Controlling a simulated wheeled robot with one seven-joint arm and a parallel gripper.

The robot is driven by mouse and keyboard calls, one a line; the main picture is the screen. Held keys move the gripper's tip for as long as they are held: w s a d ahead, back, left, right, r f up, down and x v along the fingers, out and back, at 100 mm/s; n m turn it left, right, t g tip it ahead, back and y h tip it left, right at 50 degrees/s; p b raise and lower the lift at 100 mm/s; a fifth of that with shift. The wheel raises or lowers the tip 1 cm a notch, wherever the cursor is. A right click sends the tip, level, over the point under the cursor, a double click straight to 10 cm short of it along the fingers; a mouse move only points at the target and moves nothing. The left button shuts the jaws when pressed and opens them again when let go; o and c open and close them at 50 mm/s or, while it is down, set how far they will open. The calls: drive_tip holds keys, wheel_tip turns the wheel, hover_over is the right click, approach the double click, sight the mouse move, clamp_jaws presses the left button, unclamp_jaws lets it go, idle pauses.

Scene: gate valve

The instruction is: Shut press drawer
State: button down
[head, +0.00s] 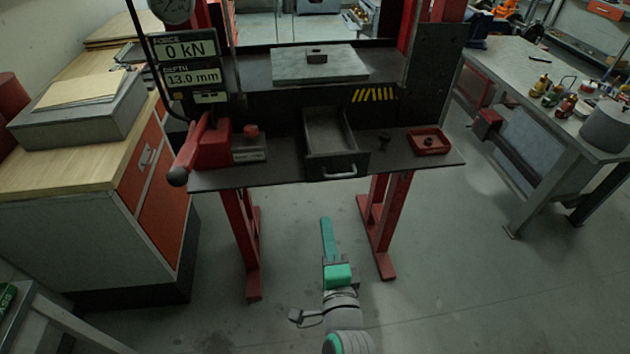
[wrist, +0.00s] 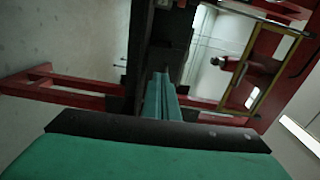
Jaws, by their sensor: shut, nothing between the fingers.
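The press drawer (head: 331,135) is a dark, open-topped box under the press bed, pulled out toward me. Its inside looks empty. A light bar handle (head: 340,172) is on its front face. My gripper (head: 325,222) has teal fingers, shut and empty. In the head view it is in front of the press, nearer to me than the drawer handle and apart from it. In the wrist view my shut fingers (wrist: 162,80) point toward the dark press structure. I cannot make out the drawer handle there.
The press shelf (head: 280,175) holds a red pump with a lever (head: 190,150) on the left and a red tray (head: 428,142) on the right. Red press legs (head: 240,235) stand either side of my arm. A wooden-topped cabinet (head: 60,170) is left and a workbench (head: 520,85) right.

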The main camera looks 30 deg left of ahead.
approach(313, 172)
drive_tip(key=x, duration=0.6)
drive_tip(key=shift+w+a, duration=0.15)
drive_tip(key=shift+w, duration=0.05)
idle(0.3)
